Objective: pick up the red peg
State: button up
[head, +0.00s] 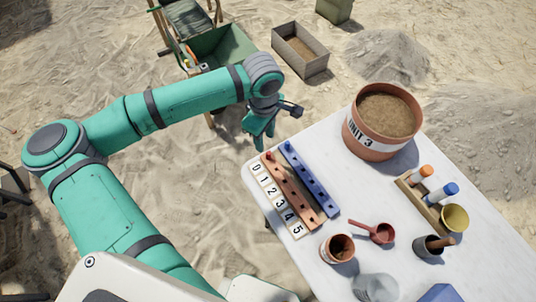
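The red peg (269,156) stands in the red-brown board (296,196) at its far left end, beside the number 0 tile. The board lies near the left edge of the white table (425,115). A blue board (315,184) with a blue peg (288,146) at its far end lies alongside it. My gripper (262,141) points down just beyond the table's far left corner, above and behind the red peg. Its fingers look spread and empty, and it appears apart from the peg.
A large pot (366,145) labelled UNIT 3 stands right of the boards. A wheelbarrow (222,48) and wooden box (300,62) stand on sand behind.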

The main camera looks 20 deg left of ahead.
aim_at(269, 152)
notch_tip(269, 152, down, 5)
jog(key=shift+w+f, duration=0.15)
jog(key=shift+w+d+f, duration=0.1)
jog(key=shift+d+f, duration=0.1)
jog(key=shift+f, duration=0.55)
jog(key=shift+w+d+f, duration=0.1)
jog(key=shift+d+f, duration=0.1)
jog(key=shift+f, duration=0.5)
jog(key=shift+w+d+f, duration=0.1)
jog(key=shift+d+f, duration=0.1)
jog(key=shift+f, duration=0.95)
jog(key=shift+c, duration=0.4)
grip_shut()
